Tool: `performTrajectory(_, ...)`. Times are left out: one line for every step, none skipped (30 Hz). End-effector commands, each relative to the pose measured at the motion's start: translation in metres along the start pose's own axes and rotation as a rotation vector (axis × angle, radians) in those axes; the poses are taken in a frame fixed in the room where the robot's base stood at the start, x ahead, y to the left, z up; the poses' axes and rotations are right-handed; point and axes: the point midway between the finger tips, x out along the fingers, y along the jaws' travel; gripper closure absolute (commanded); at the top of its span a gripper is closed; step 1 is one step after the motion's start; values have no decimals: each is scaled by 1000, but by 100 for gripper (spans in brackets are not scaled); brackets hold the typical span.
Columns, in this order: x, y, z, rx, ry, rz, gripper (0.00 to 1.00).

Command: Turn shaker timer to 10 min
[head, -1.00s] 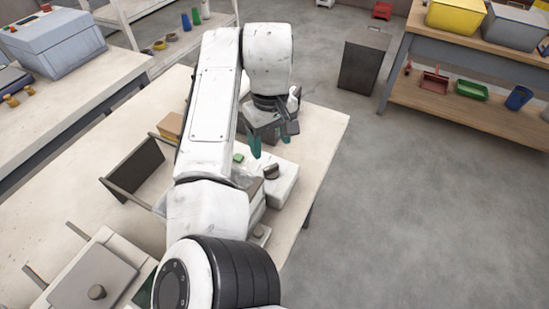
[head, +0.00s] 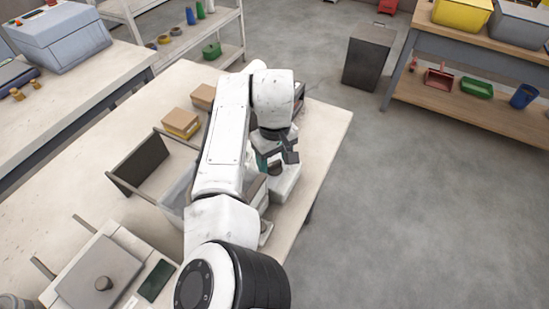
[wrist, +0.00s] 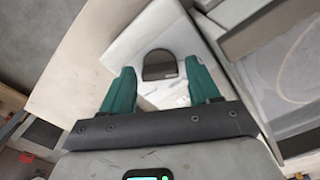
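The shaker is a white unit (head: 287,184) near the right edge of the table in the head view. Its white top (wrist: 140,30) fills the upper middle of the wrist view. The timer knob (wrist: 160,65) is dark with a rounded end and sits on that top; I cannot read its setting. My gripper (wrist: 158,78) has two teal fingers, spread apart on either side of the knob with gaps showing, and holds nothing. In the head view my gripper (head: 266,163) is over the shaker, partly hidden by my wrist.
The table's right edge is close to the shaker. A grey waste bin (head: 368,60) stands on the open floor beyond.

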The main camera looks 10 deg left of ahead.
Motion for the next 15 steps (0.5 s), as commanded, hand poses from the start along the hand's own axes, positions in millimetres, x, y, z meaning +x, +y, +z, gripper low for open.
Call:
performTrajectory(0,0,0,0,0,0,44)
performTrajectory(0,0,0,0,0,0,47)
performTrajectory(0,0,0,0,0,0,51)
performTrajectory(0,0,0,0,0,0,54)
performTrajectory(0,0,0,0,0,0,57)
performTrajectory(0,0,0,0,0,0,60)
performTrajectory(0,0,0,0,0,0,63)
performTrajectory(0,0,0,0,0,0,66)
performTrajectory(0,0,0,0,0,0,70)
performTrajectory(0,0,0,0,0,0,73)
performTrajectory(0,0,0,0,0,0,76)
performTrajectory(0,0,0,0,0,0,80)
performTrajectory(0,0,0,0,0,0,82)
performTrajectory(0,0,0,0,0,0,85)
performTrajectory(0,0,0,0,0,0,86)
